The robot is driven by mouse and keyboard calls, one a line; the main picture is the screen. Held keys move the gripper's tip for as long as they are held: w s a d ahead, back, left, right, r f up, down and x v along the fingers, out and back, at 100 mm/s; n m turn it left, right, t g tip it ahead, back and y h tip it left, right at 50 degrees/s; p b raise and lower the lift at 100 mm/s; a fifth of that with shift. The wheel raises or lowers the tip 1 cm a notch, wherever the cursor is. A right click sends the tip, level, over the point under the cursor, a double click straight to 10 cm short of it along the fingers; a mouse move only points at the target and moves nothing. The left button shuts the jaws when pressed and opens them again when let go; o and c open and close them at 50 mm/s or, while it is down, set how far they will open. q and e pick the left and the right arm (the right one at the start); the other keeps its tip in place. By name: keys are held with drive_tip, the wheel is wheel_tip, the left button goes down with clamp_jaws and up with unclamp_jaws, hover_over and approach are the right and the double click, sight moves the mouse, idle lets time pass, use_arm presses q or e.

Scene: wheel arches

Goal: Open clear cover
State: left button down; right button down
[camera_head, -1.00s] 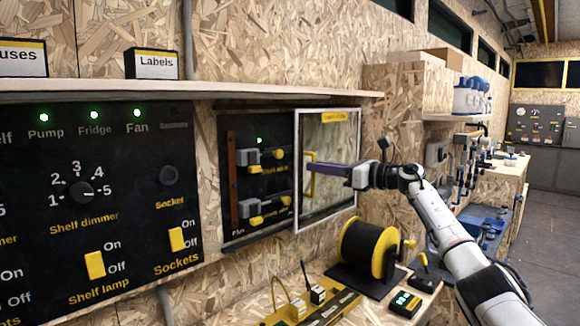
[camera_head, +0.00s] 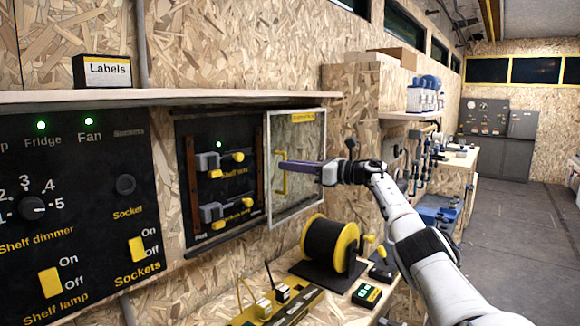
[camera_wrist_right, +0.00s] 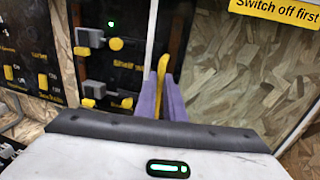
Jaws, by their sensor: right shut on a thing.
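The clear cover (camera_head: 302,150) has a pale frame and a yellow label at its top. It stands at the right side of a black switch panel (camera_head: 222,130), leaving the panel's two grey-and-yellow switches uncovered. My right gripper (camera_head: 284,165) has purple fingers, shut on the yellow handle (camera_head: 280,182) near the cover's left edge. In the right wrist view, the fingers (camera_wrist_right: 164,100) lie on both sides of the yellow handle (camera_wrist_right: 162,75), and the label reads "Switch off first" (camera_wrist_right: 275,8). My left gripper is not in view.
A black cable reel with yellow rims (camera_head: 332,243) stands on the bench below my right arm. A shelf (camera_head: 150,97) runs above the panels. A power strip (camera_head: 285,308) lies at the front. The floor at the right (camera_head: 520,240) is clear.

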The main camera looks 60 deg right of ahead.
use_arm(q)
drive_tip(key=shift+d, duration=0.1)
use_arm(e)
drive_tip(key=c, duration=1.8)
unclamp_jaws()
drive_tip(key=shift+c, duration=0.2)
